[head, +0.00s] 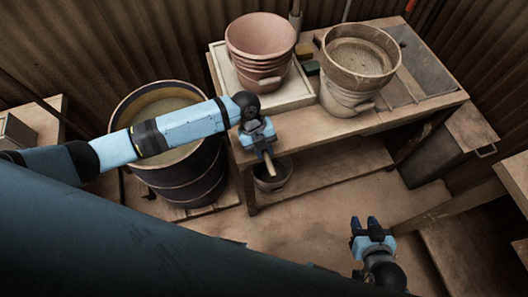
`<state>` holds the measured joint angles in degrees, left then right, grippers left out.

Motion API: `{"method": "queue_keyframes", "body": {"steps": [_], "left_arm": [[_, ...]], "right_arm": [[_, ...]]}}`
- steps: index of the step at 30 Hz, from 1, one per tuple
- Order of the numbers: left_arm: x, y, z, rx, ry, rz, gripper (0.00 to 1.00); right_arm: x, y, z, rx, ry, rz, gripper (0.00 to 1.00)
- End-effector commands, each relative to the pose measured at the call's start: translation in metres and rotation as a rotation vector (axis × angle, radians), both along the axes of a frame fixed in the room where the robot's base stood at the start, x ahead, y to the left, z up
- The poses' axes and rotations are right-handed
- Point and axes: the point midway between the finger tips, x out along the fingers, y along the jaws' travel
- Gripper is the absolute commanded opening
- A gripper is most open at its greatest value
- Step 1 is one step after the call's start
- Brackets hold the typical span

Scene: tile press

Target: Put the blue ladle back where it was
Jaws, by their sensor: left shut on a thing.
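My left gripper (264,147) is in front of the workbench's front edge and is shut on a pale tan handle (270,165). The handle points down to a round grey bowl (272,183) below the bench top. I cannot tell whether this bowl is the ladle's cup or a separate vessel on the lower shelf. No clearly blue ladle part shows apart from my own arm. My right gripper (366,226) is open and empty, low over the floor at the lower right.
A dark barrel (180,185) of murky liquid stands left of the workbench (415,110), under my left arm. Stacked terracotta pots (261,45) and a pale bucket with a brown bowl (350,98) stand on the bench. A dark box (430,155) is at right. The middle floor is clear.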

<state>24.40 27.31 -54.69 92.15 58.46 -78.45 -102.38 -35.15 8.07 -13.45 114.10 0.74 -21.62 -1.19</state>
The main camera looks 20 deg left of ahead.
Motion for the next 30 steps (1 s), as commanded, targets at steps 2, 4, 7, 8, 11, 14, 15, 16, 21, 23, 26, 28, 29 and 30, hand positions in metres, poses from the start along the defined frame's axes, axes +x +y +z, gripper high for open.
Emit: {"method": "queue_keyframes", "body": {"steps": [2, 4, 7, 8, 11, 14, 15, 16, 21, 23, 26, 28, 29, 30], "left_arm": [[0.0, 0.0, -0.013, 0.001, 0.002, 0.001, 0.0], [0.0, -0.001, -0.021, 0.0, 0.002, 0.0, 0.0], [0.0, 0.0, -0.025, 0.0, 0.0, -0.001, 0.0], [0.0, 0.0, -0.025, 0.0, -0.001, -0.001, 0.0], [0.0, 0.0, -0.025, 0.0, 0.0, -0.001, 0.0], [0.0, 0.0, -0.027, 0.0, 0.0, -0.001, 0.0], [0.0, 0.0, -0.028, 0.0, 0.0, -0.001, 0.0], [0.0, 0.0, -0.029, 0.0, 0.0, -0.001, 0.0], [0.0, 0.0, -0.028, 0.001, 0.0, 0.0, 0.49], [0.0, 0.0, -0.028, 0.0, 0.0, 0.0, 0.49], [0.0, 0.0, -0.028, 0.0, 0.0, 0.0, 0.49], [0.0, 0.0, -0.027, 0.0, 0.0, 0.0, 0.49], [0.0, 0.0, -0.025, 0.0, 0.0, 0.0, 0.49], [0.0, 0.0, -0.022, 0.0, 0.0, 0.0, 0.49]], "right_arm": [[0.0, 0.0, 0.0, 0.001, 0.0, 0.0, 0.37], [0.0, 0.001, 0.001, 0.002, -0.001, 0.0, 0.37], [0.0, 0.001, 0.001, 0.002, -0.002, 0.0, 0.37], [0.0, 0.001, 0.001, 0.003, -0.001, 0.0, 0.37], [0.0, 0.001, 0.002, 0.003, -0.002, 0.0, 0.37], [0.0, 0.001, 0.001, 0.003, -0.003, 0.0, 0.37], [0.0, 0.001, 0.0, 0.003, -0.003, 0.0, 0.37], [0.0, 0.001, -0.001, 0.003, -0.003, 0.0, 0.37], [0.0, 0.001, 0.0, 0.003, -0.002, 0.0, 0.37], [0.0, 0.001, 0.0, 0.003, -0.002, 0.0, 0.37], [0.0, 0.001, 0.0, 0.002, -0.002, -0.001, 0.37], [0.0, 0.001, 0.001, 0.002, -0.001, -0.001, 0.37], [0.0, 0.001, 0.001, 0.002, 0.0, -0.001, 0.37], [0.0, 0.0, 0.003, 0.002, 0.0, -0.001, 0.37]]}}
